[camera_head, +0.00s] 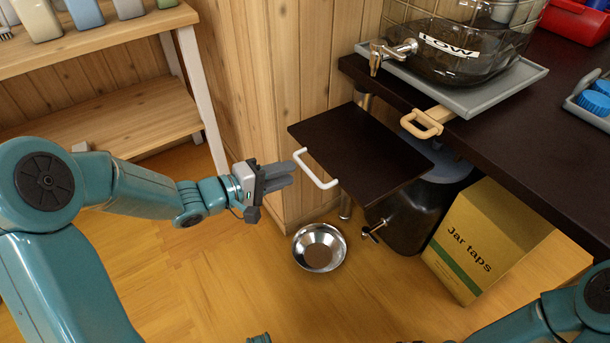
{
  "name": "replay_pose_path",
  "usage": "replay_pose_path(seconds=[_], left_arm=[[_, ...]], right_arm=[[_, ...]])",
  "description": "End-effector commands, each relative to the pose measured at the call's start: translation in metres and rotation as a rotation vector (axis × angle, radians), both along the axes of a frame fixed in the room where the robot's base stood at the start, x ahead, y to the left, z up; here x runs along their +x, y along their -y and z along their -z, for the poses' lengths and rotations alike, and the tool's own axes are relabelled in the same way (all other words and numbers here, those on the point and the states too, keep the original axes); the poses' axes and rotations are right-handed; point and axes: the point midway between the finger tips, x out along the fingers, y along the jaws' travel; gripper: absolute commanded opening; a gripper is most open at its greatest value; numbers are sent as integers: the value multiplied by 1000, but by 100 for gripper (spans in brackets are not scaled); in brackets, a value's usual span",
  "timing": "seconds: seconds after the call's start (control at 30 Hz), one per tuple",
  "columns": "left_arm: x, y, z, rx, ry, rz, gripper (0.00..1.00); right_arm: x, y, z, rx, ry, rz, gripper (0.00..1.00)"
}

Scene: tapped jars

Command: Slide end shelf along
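The end shelf (365,155) is a dark brown board with a white bar handle (318,172) on its left edge. It sticks out beside the dark counter (500,150), lower than the counter top. My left gripper (300,164) is at the upper end of the white handle, with its grey fingers pointing right towards it. The picture does not clearly show whether the fingers are around the handle or just beside it, nor how far apart they are. My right arm comes in at the lower right; its gripper is out of view.
A steel bowl (320,247) sits on the floor below the shelf. A dark tapped jar (405,222) and a Jar taps box (480,240) stand under the counter. A wooden wall (265,90) is behind.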

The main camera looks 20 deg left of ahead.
Motion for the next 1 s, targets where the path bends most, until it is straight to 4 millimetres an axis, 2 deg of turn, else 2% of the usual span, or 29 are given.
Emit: replay_pose_path(seconds=[0.03,0.1,0.3,0.67,0.7,0.77,0.8,1.0], left_arm=[[8,9,8,-1,2,6,29],[20,17,10,0,2,3,29],[41,33,13,0,0,2,29],[47,37,13,-1,-2,0,29],[47,37,13,-1,-2,0,26],[47,37,13,-1,-2,0,6],[47,37,13,0,-1,0,0],[47,38,12,0,-1,0,0]], right_arm=[[4,1,11,-2,13,2,43],[9,2,17,-6,31,4,43],[18,3,27,-12,62,7,43],[21,4,28,-14,72,8,43],[21,4,28,-14,72,8,43],[21,4,28,-14,72,8,43],[21,4,28,-14,72,8,43],[21,4,27,-13,70,7,43]])
